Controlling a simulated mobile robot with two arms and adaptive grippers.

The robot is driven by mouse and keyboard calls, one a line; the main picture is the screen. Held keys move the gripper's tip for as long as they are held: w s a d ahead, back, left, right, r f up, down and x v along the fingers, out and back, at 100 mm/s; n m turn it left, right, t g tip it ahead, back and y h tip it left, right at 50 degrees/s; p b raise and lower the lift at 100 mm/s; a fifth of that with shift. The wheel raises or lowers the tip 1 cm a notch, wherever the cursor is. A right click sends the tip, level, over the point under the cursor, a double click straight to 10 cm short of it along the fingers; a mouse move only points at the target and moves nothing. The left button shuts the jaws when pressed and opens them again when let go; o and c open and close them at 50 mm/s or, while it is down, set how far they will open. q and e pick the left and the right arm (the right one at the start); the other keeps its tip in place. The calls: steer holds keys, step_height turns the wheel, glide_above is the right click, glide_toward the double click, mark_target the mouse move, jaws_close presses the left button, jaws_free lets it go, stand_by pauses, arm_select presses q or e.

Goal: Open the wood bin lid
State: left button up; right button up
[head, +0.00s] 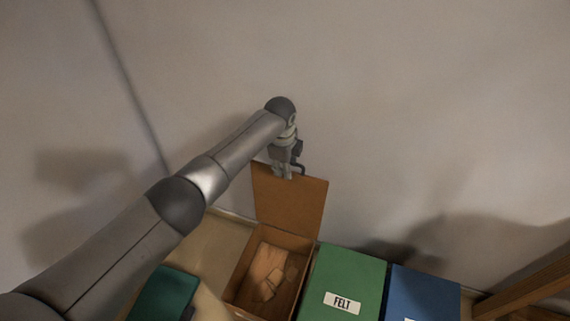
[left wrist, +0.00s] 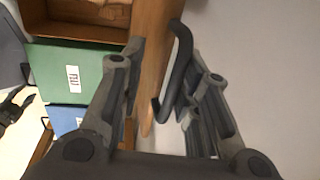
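The wood bin (head: 232,282) stands open, with wooden pieces inside. Its brown lid (head: 305,205) stands nearly upright at the back, by the wall. My left gripper (head: 283,174) is at the lid's top edge. In the left wrist view its two fingers (left wrist: 165,75) are spread apart, with the lid edge and a dark bar handle (left wrist: 182,60) between them. I cannot tell whether the fingers touch the lid. A dark, finger-like shape at the left of that view may be my right gripper (left wrist: 14,108); its state is unclear.
A green bin labelled FELT (head: 343,275) stands right of the wood bin, and a blue bin (head: 422,293) beyond it. A teal object (head: 163,295) is at lower left. The wall (head: 400,100) is close behind. A wooden beam (head: 525,287) is at lower right.

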arm_select(q)
step_height(320, 180, up, 12)
steer(key=s, duration=0.2)
steer(key=shift+a, duration=0.35)
steer(key=shift+f, duration=0.1)
stand_by(0.3)
